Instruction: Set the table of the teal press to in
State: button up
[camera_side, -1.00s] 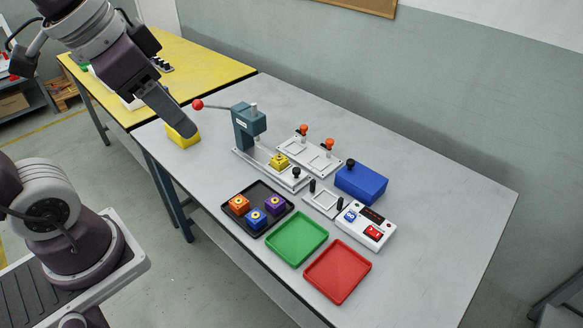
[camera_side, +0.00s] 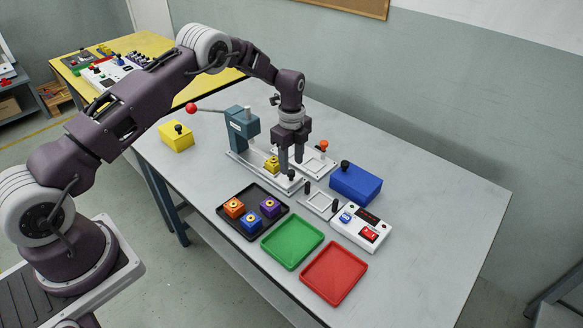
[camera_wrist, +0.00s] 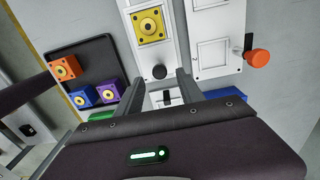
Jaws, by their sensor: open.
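The teal press (camera_side: 240,128) stands at the back left of the grey table, its red-balled lever (camera_side: 191,109) pointing left. Its white table (camera_wrist: 166,52) lies on the rail and is slid out in front of the press head. A yellow block with a round ring (camera_wrist: 149,25) sits on it, clear of the head. A black knob (camera_wrist: 159,72) is at the table's front end. My gripper (camera_side: 291,172) is open and points down by this knob. In the wrist view its fingertips (camera_wrist: 160,80) stand either side of the knob; I cannot tell whether they touch it.
A white fixture with orange-knobbed clamps (camera_wrist: 257,57) stands close beside the rail. A blue box (camera_side: 356,184), a control box (camera_side: 361,229) and a small white frame (camera_side: 321,204) are nearby. A black tray (camera_side: 232,222) holds three blocks. Green (camera_side: 292,241) and red (camera_side: 334,273) trays are empty.

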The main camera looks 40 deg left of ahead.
jog(key=shift+f, duration=1.45)
grip_shut()
jog(key=shift+r, duration=0.1)
